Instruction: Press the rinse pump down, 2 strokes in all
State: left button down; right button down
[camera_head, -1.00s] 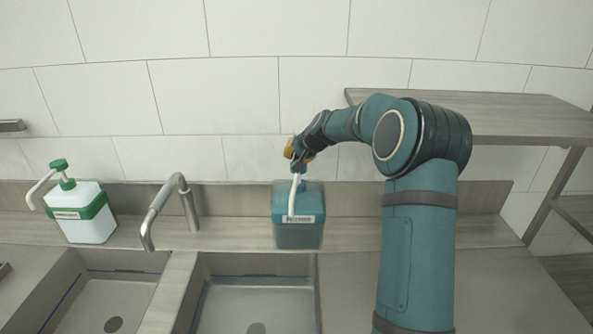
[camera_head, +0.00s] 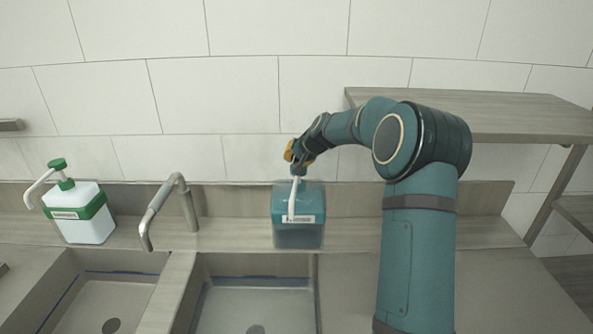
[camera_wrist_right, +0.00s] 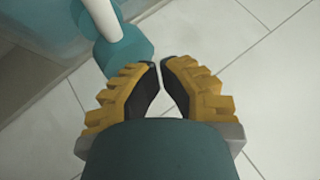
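A teal pump bottle (camera_head: 298,238) with a white spout and a front label too small to read stands on the ledge behind the sinks. My right gripper (camera_head: 297,158) is directly above it, at the pump head. In the right wrist view the teal pump head (camera_wrist_right: 126,48) lies just beyond the gripper's fingertips (camera_wrist_right: 160,64), which are nearly together with nothing between them. Whether they touch the head is unclear. A white pump bottle (camera_head: 90,228) with a green band and green head stands at the left, its label also unreadable. My left gripper is not in view.
A curved metal faucet (camera_head: 158,205) stands between the two bottles. Two sink basins (camera_head: 255,305) lie in front. A wooden shelf (camera_head: 520,115) is at the right, behind my right arm. The counter at the front right is clear.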

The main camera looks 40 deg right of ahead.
jog(key=shift+f, duration=0.35)
jog(key=shift+r+p, duration=0.3)
jog(key=shift+r, duration=0.5)
jog(key=shift+r+p, duration=1.45)
jog(key=shift+r, duration=0.7)
jog(key=shift+r+p, duration=0.45)
jog(key=shift+r, duration=0.45)
